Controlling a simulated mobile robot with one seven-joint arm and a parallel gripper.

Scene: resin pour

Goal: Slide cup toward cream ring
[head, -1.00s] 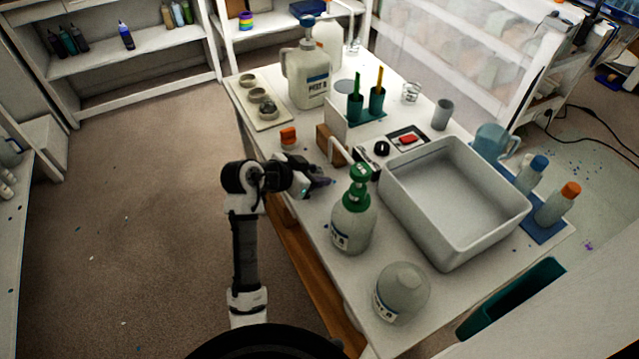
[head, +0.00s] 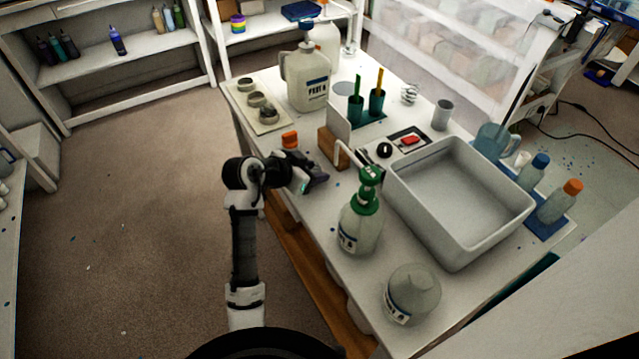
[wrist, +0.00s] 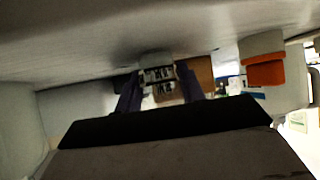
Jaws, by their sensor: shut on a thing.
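My gripper (head: 318,181) is low over the near left edge of the white table, between the orange-capped jar and the green-topped pump bottle. In the wrist view its dark fingers (wrist: 158,92) are shut around a small pale cup-like thing (wrist: 157,75) with a dark, patterned band. The fingers hide that thing in the head view. A clear cup (head: 409,94) and a grey cup (head: 443,114) stand farther back. A pale round patch (head: 345,89) lies near the large jug; I cannot tell whether it is the cream ring.
The orange-capped jar (head: 290,142) and wooden block (head: 332,148) are close behind my gripper. The pump bottle (head: 360,225) and large grey tray (head: 465,198) stand to its right.

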